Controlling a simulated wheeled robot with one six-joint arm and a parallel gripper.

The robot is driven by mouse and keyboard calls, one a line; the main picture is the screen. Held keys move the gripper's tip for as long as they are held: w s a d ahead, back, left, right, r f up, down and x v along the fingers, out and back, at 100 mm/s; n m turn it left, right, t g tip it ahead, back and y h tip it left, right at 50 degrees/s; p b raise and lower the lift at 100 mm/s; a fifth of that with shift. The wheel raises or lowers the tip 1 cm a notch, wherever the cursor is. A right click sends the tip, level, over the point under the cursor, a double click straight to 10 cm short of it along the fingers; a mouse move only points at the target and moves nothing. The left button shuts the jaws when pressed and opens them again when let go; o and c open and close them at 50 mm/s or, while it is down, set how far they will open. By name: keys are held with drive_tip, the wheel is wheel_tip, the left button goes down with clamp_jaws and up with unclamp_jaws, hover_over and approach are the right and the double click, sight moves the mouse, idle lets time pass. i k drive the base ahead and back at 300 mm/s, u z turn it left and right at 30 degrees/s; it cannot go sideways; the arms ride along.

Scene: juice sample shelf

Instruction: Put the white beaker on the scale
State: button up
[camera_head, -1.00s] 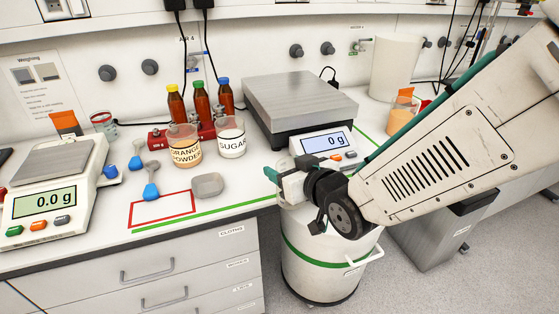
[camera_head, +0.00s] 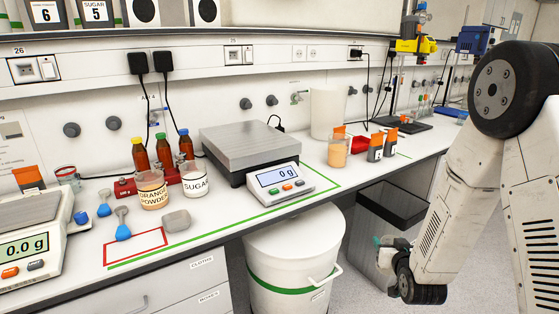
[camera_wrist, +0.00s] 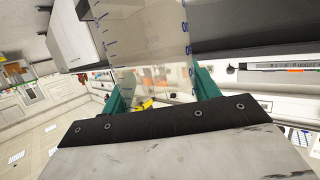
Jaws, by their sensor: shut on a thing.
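My gripper (camera_head: 384,243) is low at the right in the head view, beside the counter front and before the dark bin. In the wrist view its teal fingers are shut on a whitish, see-through beaker (camera_wrist: 150,35) with blue marks. In the head view the beaker is small and hard to make out. A large scale (camera_head: 282,178) with a bare grey plate stands on the counter, reading 0 g. A smaller scale (camera_head: 28,246) at the left edge reads 0.0 g, and its plate is bare.
Orange powder (camera_head: 151,190) and sugar (camera_head: 195,181) beakers and bottles stand left of the large scale. A white cylinder (camera_head: 326,114) and an orange-filled beaker (camera_head: 338,152) stand right of it. A white drum (camera_head: 290,255) and a dark bin (camera_head: 388,207) are below the counter edge.

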sight(257, 142)
drive_tip(key=z, duration=3)
drive_tip(key=k, duration=1.4)
drive_tip(key=u, duration=2.5)
drive_tip(key=i, duration=0.15)
drive_tip(key=z, duration=0.35)
